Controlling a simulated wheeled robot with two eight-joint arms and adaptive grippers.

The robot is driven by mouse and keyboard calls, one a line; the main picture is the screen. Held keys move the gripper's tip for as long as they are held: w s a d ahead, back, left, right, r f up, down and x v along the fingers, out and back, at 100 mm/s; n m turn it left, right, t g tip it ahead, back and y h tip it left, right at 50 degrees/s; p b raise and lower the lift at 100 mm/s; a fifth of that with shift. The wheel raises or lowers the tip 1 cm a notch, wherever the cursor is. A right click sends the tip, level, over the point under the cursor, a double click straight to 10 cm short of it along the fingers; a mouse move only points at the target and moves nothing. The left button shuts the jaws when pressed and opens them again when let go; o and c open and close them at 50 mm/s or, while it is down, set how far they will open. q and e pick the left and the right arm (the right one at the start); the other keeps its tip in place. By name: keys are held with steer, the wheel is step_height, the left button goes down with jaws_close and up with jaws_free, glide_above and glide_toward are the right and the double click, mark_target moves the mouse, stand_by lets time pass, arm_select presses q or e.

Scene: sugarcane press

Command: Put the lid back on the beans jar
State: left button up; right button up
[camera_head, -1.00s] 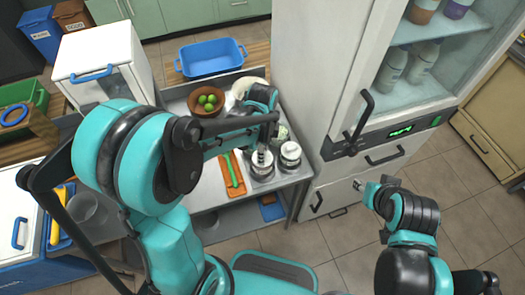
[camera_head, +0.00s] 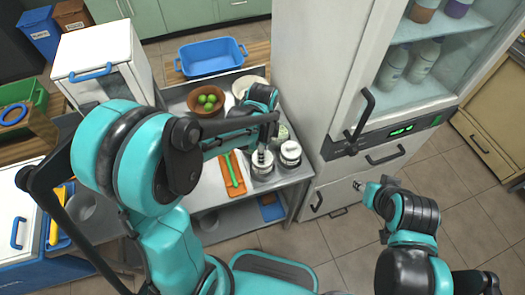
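Two metal-and-glass jars stand at the right end of the steel table (camera_head: 207,198). The left jar (camera_head: 262,172) is directly under my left gripper (camera_head: 261,157). The right jar (camera_head: 290,154) has a pale lid on top. I cannot tell which one holds beans. My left gripper points down at the top of the left jar, and its fingers are too small and dark to show whether they hold a lid. My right gripper (camera_head: 358,185) is off the table, in front of the white fridge, with its fingers too small to read.
An orange board (camera_head: 236,188) with a green stick (camera_head: 231,170) lies left of the jars. Behind are a brown bowl of limes (camera_head: 194,112), a pale plate (camera_head: 241,84) and a blue basin (camera_head: 212,60). The fridge (camera_head: 315,75) stands close on the right.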

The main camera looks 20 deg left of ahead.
arm_select(q)
steer(key=o, duration=1.4)
steer(key=shift+r, duration=0.1)
steer(key=shift+r+p, duration=2.7)
steer(key=shift+r, duration=0.75)
steer(key=shift+c, duration=0.4)
jaws_close()
